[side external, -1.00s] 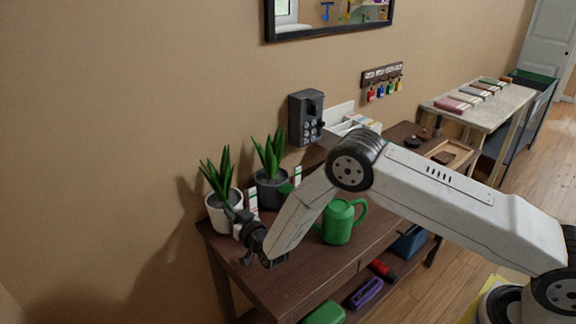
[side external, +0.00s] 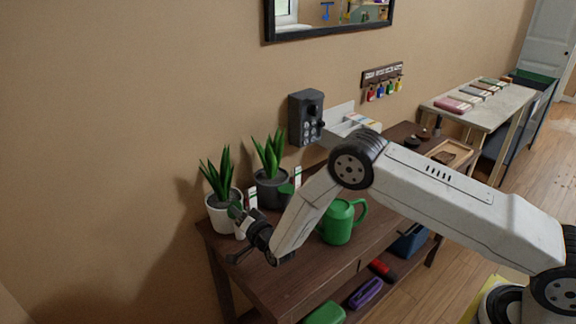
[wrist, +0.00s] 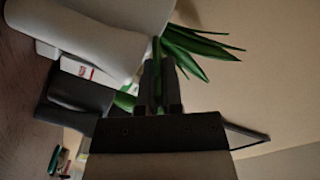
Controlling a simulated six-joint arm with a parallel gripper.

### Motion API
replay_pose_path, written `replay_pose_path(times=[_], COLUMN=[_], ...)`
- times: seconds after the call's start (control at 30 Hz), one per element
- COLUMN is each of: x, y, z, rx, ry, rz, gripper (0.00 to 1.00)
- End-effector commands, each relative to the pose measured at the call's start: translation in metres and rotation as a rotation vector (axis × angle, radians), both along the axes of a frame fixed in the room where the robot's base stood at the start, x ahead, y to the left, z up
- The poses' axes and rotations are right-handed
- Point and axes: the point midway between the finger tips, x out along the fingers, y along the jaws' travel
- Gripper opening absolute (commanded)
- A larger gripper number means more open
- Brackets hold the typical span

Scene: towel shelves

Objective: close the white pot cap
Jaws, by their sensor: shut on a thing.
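The white pot (side external: 222,222) holds a spiky green plant and stands at the left end of the brown table. It fills the upper left of the wrist view (wrist: 85,28). A small green cap (side external: 235,210) shows at its right rim. My gripper (side external: 240,217) is beside that rim, with its fingers pointing at the pot. In the wrist view, my gripper (wrist: 159,80) is shut on a narrow green piece, which looks like the cap. The fingers hide much of it, so I cannot tell how it sits on the pot.
A grey pot (side external: 272,195) with a second plant and a green cap (side external: 286,189) stands just right of the white pot. White tags (side external: 252,198) stand near the pots. A green watering can (side external: 338,222) is behind my forearm. The table's front left is clear.

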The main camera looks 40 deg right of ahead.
Motion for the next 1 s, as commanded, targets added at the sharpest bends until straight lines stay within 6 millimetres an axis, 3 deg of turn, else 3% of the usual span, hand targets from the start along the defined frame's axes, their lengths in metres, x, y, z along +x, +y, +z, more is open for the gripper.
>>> replay_pose_path(times=[0.47,0.6,1.0], x=[0.0003,0.0002,-0.0009], y=[-0.0012,-0.0011,-0.0011], z=[0.0001,0.0000,-0.0025], rx=[0.022,0.022,0.008], ry=[-0.003,-0.002,0.007], rz=[-0.003,-0.002,-0.002], gripper=[0.00,0.43,0.43])
